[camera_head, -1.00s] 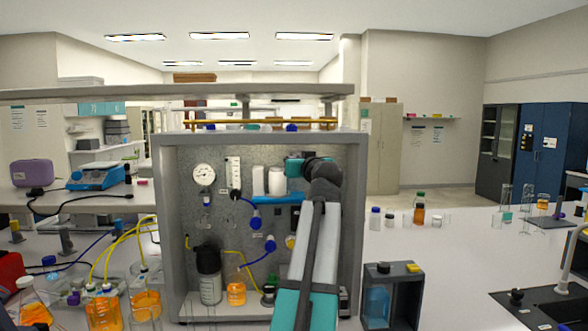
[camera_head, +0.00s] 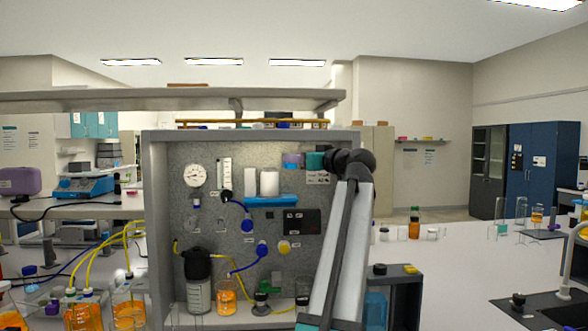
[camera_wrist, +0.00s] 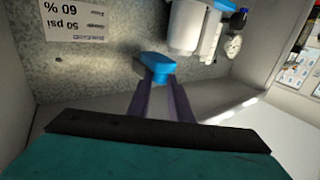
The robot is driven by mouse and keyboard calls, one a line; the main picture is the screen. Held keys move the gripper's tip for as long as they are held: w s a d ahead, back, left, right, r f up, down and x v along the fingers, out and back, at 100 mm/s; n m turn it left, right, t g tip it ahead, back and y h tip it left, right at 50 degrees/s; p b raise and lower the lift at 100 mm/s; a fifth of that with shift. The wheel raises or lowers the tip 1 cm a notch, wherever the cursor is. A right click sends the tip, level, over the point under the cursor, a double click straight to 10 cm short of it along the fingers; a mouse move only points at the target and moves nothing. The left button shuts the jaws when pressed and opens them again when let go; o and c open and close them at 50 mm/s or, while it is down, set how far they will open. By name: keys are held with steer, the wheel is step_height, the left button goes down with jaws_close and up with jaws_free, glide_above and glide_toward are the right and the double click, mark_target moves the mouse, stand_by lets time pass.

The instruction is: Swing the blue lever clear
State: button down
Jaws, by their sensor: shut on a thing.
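The blue lever (camera_wrist: 157,68) shows in the wrist view as a short, rounded blue piece at my fingertips, in front of the speckled panel. My gripper (camera_wrist: 160,80) is shut on it with its two dark purple fingers. In the head view my gripper (camera_head: 288,160) reaches in from the right at the upper part of the rig panel, just right of and above the white canisters (camera_head: 269,182). The lever's full length and its pivot are hard to make out there. The canisters stand close beside the lever in the wrist view.
A blue bar (camera_head: 272,201) runs under the canisters. A gauge (camera_head: 194,176) and flowmeter are at the panel's left. A bottle (camera_head: 198,285), beaker and tubing sit below. The grey frame (camera_head: 157,240) and overhead shelf (camera_head: 130,101) bound the space. Free room lies before the panel.

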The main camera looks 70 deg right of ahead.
steer(key=shift+s+d+f+n+t+y+b, duration=0.1)
steer(key=shift+s+d+n+t+y+b, duration=0.25)
steer(key=shift+y+b, duration=0.25)
steer(key=shift+s+d+f+n+t+y+b, duration=0.15)
steer(key=shift+n+t+y+b, duration=0.1)
steer(key=shift+n+y+b, duration=0.25)
steer(key=shift+r+n+y+b, duration=0.15)
steer(key=shift+n+y+b, duration=0.15)
steer(key=shift+y, duration=0.1)
steer(key=c, duration=1.6)
jaws_free()
steer(key=shift+s, duration=0.1)
steer(key=v, duration=0.6)
steer(key=b+v, duration=0.1)
steer(key=v, duration=0.6)
steer(key=shift+s+a+f, duration=0.1)
steer(key=shift+s+f, duration=0.1)
steer(key=shift+s, duration=0.1)
